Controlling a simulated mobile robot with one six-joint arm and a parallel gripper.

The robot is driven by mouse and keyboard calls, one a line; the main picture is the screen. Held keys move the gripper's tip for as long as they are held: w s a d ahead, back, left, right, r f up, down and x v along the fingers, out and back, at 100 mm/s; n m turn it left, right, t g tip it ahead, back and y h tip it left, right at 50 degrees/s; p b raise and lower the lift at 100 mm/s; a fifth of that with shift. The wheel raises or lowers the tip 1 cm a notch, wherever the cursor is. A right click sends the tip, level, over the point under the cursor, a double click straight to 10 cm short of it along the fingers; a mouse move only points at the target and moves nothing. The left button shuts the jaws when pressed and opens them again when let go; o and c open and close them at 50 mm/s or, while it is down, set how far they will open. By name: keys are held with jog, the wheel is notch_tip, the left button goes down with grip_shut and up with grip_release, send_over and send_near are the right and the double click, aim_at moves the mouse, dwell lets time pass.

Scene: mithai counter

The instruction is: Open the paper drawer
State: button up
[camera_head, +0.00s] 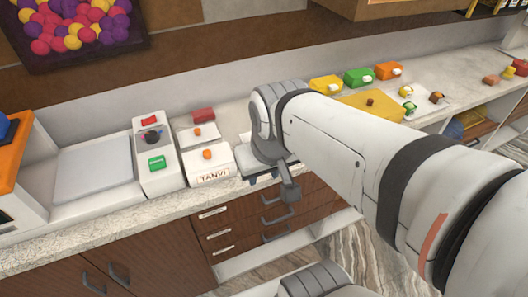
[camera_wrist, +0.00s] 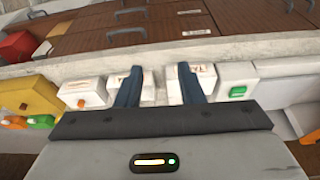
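A stack of brown drawers (camera_head: 240,211) with dark bar handles and small white labels is set under the counter in the head view. The drawers look shut. The labels are too small to read, so I cannot tell which is the paper drawer. The wrist view shows drawer fronts (camera_wrist: 165,38) along its top, with a dark handle (camera_wrist: 128,32). My gripper (camera_head: 289,192) is over the counter's front edge, close to the upper handle (camera_head: 270,197); I cannot tell if they touch. In the wrist view my gripper (camera_wrist: 160,72) has its two fingers apart with nothing between them.
On the counter (camera_head: 100,223) stand a white box marked TANVI (camera_head: 208,167), a unit with red and green buttons (camera_head: 152,155) and a scale-like plate (camera_head: 92,172). Yellow (camera_head: 325,84), green (camera_head: 358,77) and orange (camera_head: 389,70) boxes stand farther right. Brown cupboard doors (camera_head: 130,271) are at lower left.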

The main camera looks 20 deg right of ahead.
jog(key=shift+s, duration=0.1)
jog(key=w+d+f+m+b, duration=0.4)
jog(key=f+m+b, duration=0.1)
jog(key=f, duration=0.5)
jog(key=w+d+f+m+b, duration=0.4)
jog(key=f+b, duration=0.4)
jog(key=f, duration=0.3)
jog(key=w+d+f+m+g+b, duration=0.1)
jog(key=w+d+f+m+b, duration=0.3)
jog(key=f+m+b, duration=0.3)
jog(key=shift+w+d+f+m, duration=0.1)
jog(key=shift+w+f+m, duration=0.15)
jog(key=shift+f, duration=0.3)
jog(key=shift+w+d+f+m, duration=0.1)
jog(key=shift+w+f+m, duration=0.1)
jog(key=shift+f, duration=0.35)
jog(key=shift+w+d+f+m, duration=0.1)
jog(key=shift+w+f+m, duration=0.15)
jog(key=shift+f, duration=0.3)
jog(key=shift+c, duration=0.2)
grip_shut()
